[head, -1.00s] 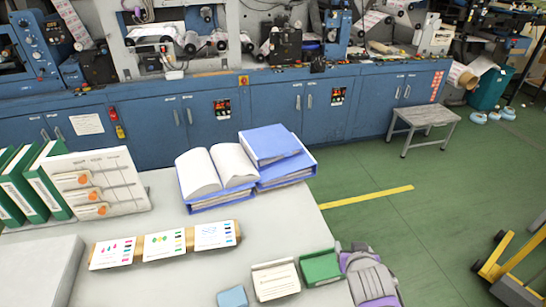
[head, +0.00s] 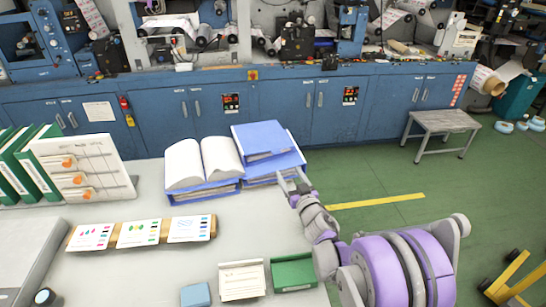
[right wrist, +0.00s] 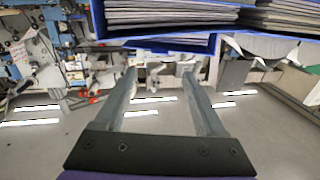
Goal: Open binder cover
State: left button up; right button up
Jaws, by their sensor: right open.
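A blue binder (head: 258,137) with its cover shut lies tilted on top of another blue binder (head: 285,165) at the table's back right edge. To its left, an open blue binder shows white pages (head: 205,160). My right gripper (head: 292,178) is open and empty, close to the front right of the stacked binders. In the right wrist view, its two fingers (right wrist: 160,80) are apart, and blue binder edges with page stacks (right wrist: 165,25) fill the top. I cannot tell whether a finger touches a binder. My left gripper is not in view.
Green binders (head: 25,165) and a white display board (head: 85,165) stand at the left. A card stand (head: 140,232), a blue block (head: 195,295), a white card (head: 242,280) and a green box (head: 292,272) sit on the table. The table's middle is clear.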

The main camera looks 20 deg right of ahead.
aim_at(279, 165)
jog(key=w, duration=0.3)
jog(key=w+p, duration=0.1)
jog(key=w, duration=0.2)
jog(key=w+p, duration=0.1)
jog(key=w, duration=0.3)
jog(key=shift+d, duration=0.3)
grip_shut()
dwell(0.9)
